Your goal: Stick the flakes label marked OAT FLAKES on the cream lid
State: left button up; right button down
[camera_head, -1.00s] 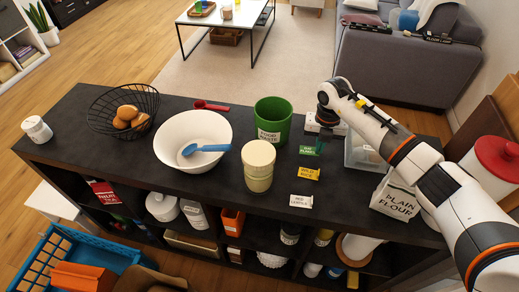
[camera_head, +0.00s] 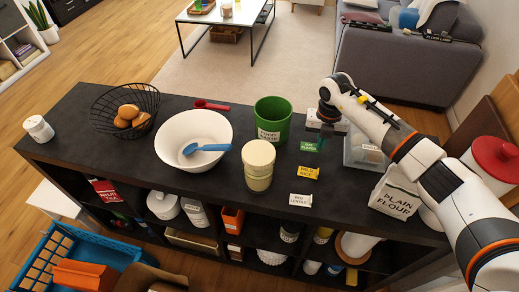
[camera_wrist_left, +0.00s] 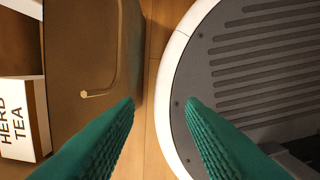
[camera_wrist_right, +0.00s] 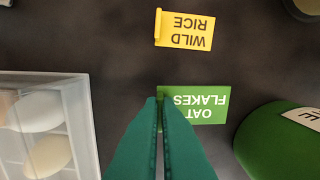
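The green OAT FLAKES label (camera_head: 308,146) lies on the dark countertop, right of the green bin. In the right wrist view the label (camera_wrist_right: 195,104) reads upside down. My right gripper (camera_wrist_right: 158,101) has its fingers close together around the label's left-edge tab, so the tab is mostly hidden. In the head view the gripper (camera_head: 326,127) is low at the counter. The cream lid (camera_head: 259,152) tops a jar left of the labels, with no label visible on it. My left gripper (camera_wrist_left: 160,101) is open and empty over the floor beside my base.
A yellow WILD RICE label (camera_head: 308,172) and a white RED LENTILS label (camera_head: 301,199) lie nearby. The green bin (camera_head: 272,112), a clear egg box (camera_wrist_right: 88,120), a white bowl (camera_head: 170,150) and a flour bag (camera_head: 395,197) stand around. Counter in front of the labels is clear.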

jog(key=shift+r+p, duration=1.55)
jog(key=shift+r, duration=0.8)
